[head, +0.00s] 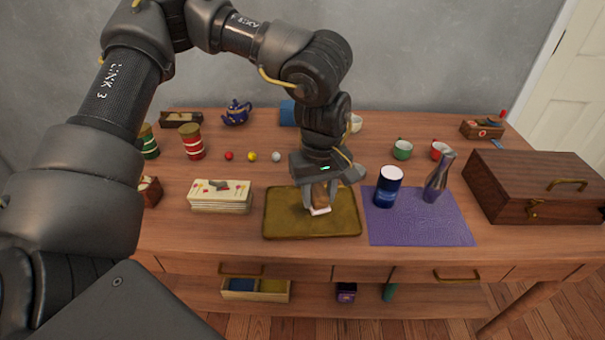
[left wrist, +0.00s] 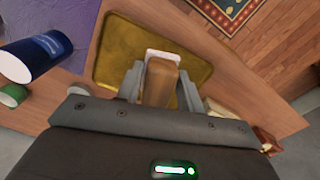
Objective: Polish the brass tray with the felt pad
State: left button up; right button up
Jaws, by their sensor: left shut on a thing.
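The brass tray (head: 283,222) lies flat near the front middle of the table. It also shows in the left wrist view (left wrist: 117,50). My left gripper (head: 322,194) points down over the tray and is shut on the felt pad (head: 320,210), by its brown wooden block. The pad's white edge is low over the tray's middle; I cannot tell whether it touches the surface. In the left wrist view the block (left wrist: 160,80) sits between the two fingers. My right gripper is not in view.
A wooden case (head: 535,188) stands far right. Small balls (head: 252,156) lie behind.

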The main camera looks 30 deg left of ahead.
pick_arm(q)
jog(key=n, duration=0.3)
jog(key=w+a+n+p, duration=0.1)
jog(key=n, duration=0.2)
jog(key=w+a+n, duration=0.1)
jog(key=n, duration=0.3)
jog(key=shift+f, duration=0.2)
jog(key=a+n, duration=0.1)
jog(key=n, duration=0.3)
jog(key=a+n+p, duration=0.1)
jog(key=n, duration=0.3)
jog(key=a+n, duration=0.1)
jog(key=n, duration=0.4)
jog(key=shift+w+a+f, duration=0.2)
jog(key=shift+w+a, duration=0.05)
jog(key=shift+a, duration=0.05)
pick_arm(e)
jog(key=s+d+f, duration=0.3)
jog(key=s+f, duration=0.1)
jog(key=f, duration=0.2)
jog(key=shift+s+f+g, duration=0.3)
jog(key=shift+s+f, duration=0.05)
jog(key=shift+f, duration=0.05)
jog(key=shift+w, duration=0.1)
